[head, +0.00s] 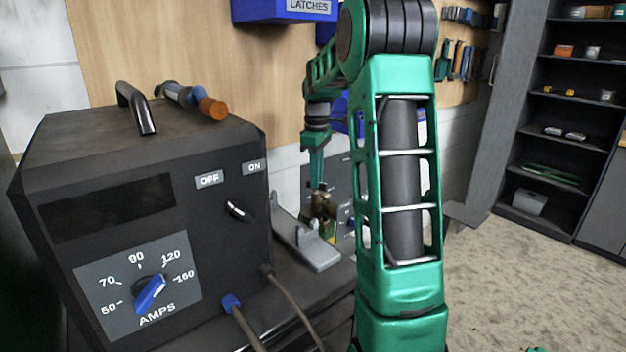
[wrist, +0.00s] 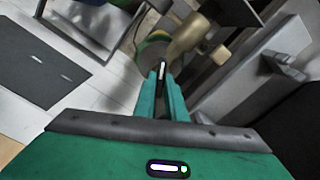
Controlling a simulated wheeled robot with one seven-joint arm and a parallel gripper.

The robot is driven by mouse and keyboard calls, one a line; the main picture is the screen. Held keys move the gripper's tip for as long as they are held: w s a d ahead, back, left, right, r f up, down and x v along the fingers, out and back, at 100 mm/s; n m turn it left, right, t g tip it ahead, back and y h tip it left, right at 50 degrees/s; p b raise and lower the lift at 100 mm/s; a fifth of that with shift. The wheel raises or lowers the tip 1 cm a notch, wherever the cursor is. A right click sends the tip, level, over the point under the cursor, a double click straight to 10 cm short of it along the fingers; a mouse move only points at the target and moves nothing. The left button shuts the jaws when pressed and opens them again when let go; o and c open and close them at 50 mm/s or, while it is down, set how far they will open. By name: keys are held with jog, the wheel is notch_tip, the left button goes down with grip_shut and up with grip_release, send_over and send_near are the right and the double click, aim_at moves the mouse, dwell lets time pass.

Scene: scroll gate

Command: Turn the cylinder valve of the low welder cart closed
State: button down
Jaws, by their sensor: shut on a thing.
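My gripper (head: 318,186) points down beyond the large welder in the head view, at a small brass valve (head: 322,206). In the wrist view the fingers of my gripper (wrist: 162,70) are close together and shut on a narrow part at the valve. The brass valve body (wrist: 188,40) shows just beyond the fingertips. Below the valve in the head view is a green and yellow cylinder (head: 328,231), mostly hidden. The gripped part is largely covered by the fingers, so its turn angle cannot be told. A grey panelled box, perhaps the low welder cart (head: 343,190), is partly hidden by my arm.
A large dark welder (head: 150,205) with an amps dial stands at left, with cables in front. A grey metal bracket (head: 304,240) lies close to the valve. Blue bins (head: 283,10) hang above. Shelves (head: 560,110) stand at right; the floor there is clear.

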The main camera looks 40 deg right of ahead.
jog(key=m, duration=0.6)
jog(key=shift+w, duration=0.1)
jog(key=m, duration=0.6)
jog(key=shift+m, duration=0.4)
jog(key=m, duration=1.1)
jog(key=shift+w+a, duration=0.1)
jog(key=c, duration=1.8)
grip_release()
